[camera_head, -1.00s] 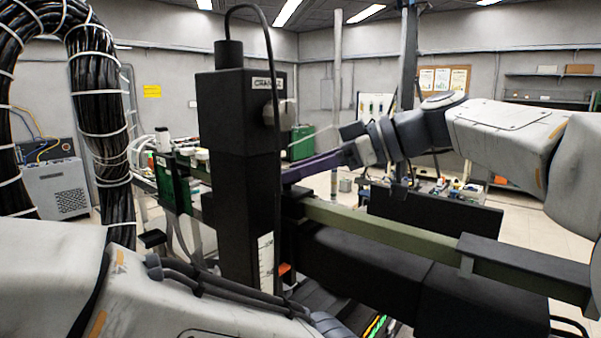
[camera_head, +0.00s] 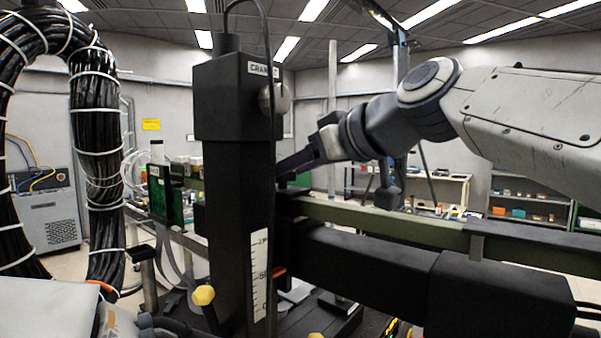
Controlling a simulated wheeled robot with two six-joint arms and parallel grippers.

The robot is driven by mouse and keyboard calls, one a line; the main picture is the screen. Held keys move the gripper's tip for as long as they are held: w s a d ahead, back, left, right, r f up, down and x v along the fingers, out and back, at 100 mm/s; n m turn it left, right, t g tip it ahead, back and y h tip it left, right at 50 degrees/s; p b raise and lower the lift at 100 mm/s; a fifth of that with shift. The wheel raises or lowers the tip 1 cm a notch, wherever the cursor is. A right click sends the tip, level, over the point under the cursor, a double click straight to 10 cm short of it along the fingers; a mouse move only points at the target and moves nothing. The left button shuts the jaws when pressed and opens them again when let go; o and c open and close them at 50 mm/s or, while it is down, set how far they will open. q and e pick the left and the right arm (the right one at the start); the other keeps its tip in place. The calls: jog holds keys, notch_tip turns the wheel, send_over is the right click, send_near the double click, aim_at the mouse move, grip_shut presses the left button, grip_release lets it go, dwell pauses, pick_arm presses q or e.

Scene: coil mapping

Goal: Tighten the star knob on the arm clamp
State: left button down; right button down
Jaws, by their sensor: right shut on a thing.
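The black column (camera_head: 236,230) stands left of centre, with a white scale strip on its lower face and a grey round knob (camera_head: 275,98) near its top. A horizontal olive rail (camera_head: 375,222) and a black arm (camera_head: 365,262) run right from it. My right gripper (camera_head: 284,168) comes in from the right, pointing left and down. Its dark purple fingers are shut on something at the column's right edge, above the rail. The column hides the tips and what they hold. I cannot make out the arm clamp's star knob there. My left gripper is not in view.
A yellow knob (camera_head: 204,295) shows low beside the column. A thick black cable loop (camera_head: 97,160) hangs at the left near a grey cabinet (camera_head: 50,215). A thin cable arches over the column's top. Shelves (camera_head: 530,208) stand at the back right.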

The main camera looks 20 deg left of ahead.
dwell(0.4)
jog(key=shift+c, duration=1.4)
grip_release()
